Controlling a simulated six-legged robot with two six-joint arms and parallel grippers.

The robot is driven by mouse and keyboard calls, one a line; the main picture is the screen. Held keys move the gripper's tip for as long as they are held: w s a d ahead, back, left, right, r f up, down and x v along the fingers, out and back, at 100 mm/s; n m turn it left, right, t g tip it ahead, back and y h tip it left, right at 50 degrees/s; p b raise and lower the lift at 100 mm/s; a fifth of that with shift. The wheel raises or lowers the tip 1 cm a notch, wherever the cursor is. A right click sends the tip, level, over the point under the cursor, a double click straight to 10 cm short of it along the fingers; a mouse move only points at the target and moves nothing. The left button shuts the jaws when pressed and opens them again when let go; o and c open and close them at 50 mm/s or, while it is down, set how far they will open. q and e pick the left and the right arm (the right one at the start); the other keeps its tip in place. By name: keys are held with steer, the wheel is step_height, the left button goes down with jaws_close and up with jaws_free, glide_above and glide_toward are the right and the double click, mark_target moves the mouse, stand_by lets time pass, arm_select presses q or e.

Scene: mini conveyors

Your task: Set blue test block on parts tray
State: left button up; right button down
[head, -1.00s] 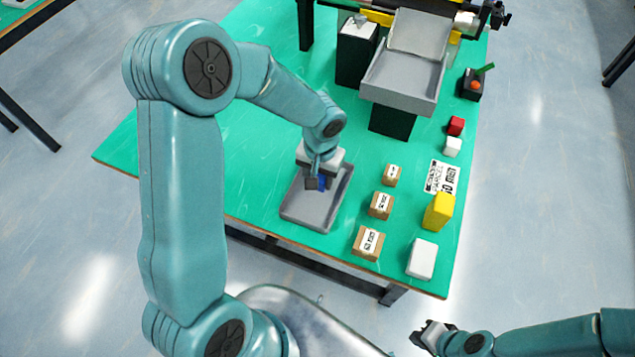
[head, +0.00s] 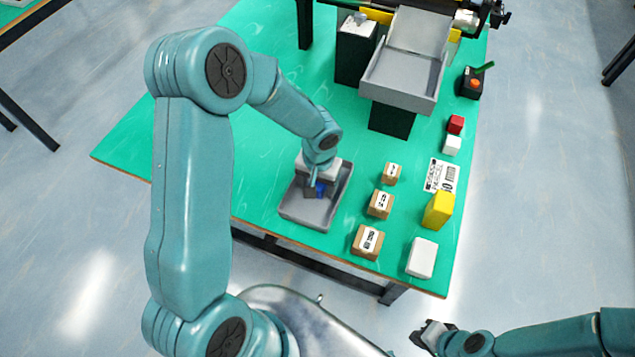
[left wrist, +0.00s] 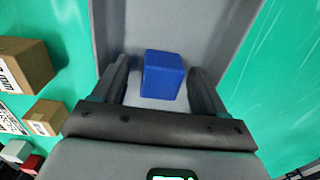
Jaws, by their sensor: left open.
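The blue test block (left wrist: 162,76) sits on the floor of the grey parts tray (left wrist: 222,22), between the two fingers of my left gripper (left wrist: 162,84). Gaps show between the block and both fingers, so the gripper is open around it and apart from it. In the head view, my left gripper (head: 314,189) is low over the parts tray (head: 306,212), and a small part of the blue block (head: 320,187) shows beside the fingers. My right gripper (head: 425,333) is at the bottom right, off the table; its jaws are too small to judge.
Several cardboard boxes (head: 367,242) stand right of the tray. Beyond them are a yellow block (head: 438,210), a white block (head: 422,258) and a printed sheet (head: 441,176). A grey chute (head: 404,75) rises behind. The green table (head: 255,150) is clear left of the tray.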

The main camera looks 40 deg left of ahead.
mark_target(318, 185)
arm_select(q)
step_height(318, 185, up, 12)
steer(key=shift+d+r, duration=0.15)
steer(key=shift+r, duration=0.05)
stand_by(0.8)
